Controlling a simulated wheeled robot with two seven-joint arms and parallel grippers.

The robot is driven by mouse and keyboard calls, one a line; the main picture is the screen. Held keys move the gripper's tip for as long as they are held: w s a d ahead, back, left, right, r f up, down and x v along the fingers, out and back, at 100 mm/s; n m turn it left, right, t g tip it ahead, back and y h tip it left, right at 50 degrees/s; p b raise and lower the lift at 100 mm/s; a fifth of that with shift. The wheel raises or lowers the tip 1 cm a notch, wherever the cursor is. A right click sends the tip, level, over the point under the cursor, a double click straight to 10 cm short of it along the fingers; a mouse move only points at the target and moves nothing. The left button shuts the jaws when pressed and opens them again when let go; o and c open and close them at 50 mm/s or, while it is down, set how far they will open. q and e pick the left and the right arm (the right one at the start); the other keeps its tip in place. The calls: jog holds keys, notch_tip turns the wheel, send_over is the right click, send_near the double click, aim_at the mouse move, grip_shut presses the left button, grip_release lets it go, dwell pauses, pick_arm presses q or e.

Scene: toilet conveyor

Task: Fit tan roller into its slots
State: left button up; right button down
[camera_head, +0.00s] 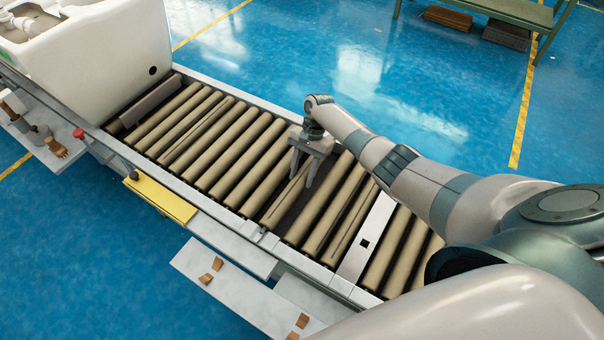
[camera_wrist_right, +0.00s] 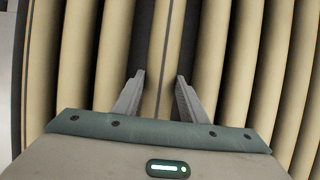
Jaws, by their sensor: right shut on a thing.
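The tan roller (camera_head: 286,197), with a dark line along its length, lies across the conveyor between the fingers of my right gripper (camera_head: 306,182). My right gripper points down and is shut on the roller near its middle. In the right wrist view the roller (camera_wrist_right: 164,50) runs between the two fingertips (camera_wrist_right: 159,84), roughly parallel to its neighbours, with dark gaps on both sides. The conveyor frame (camera_head: 262,240) has a light rail along each side. I cannot tell whether the roller's ends sit in the slots. My left gripper is not in view.
Several other tan rollers (camera_head: 226,147) fill the conveyor on both sides. A light metal plate (camera_head: 368,236) crosses it to the right. A white toilet (camera_head: 100,55) stands at the far left end. A yellow panel (camera_head: 160,198) and a grey shelf (camera_head: 235,290) with brown pieces lie along the near side.

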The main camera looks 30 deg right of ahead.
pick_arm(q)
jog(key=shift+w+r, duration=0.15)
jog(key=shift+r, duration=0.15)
pick_arm(e)
jog(key=shift+f, duration=0.3)
jog(key=shift+f, duration=0.1)
jog(key=shift+f, duration=0.1)
jog(key=c, duration=1.1)
grip_release()
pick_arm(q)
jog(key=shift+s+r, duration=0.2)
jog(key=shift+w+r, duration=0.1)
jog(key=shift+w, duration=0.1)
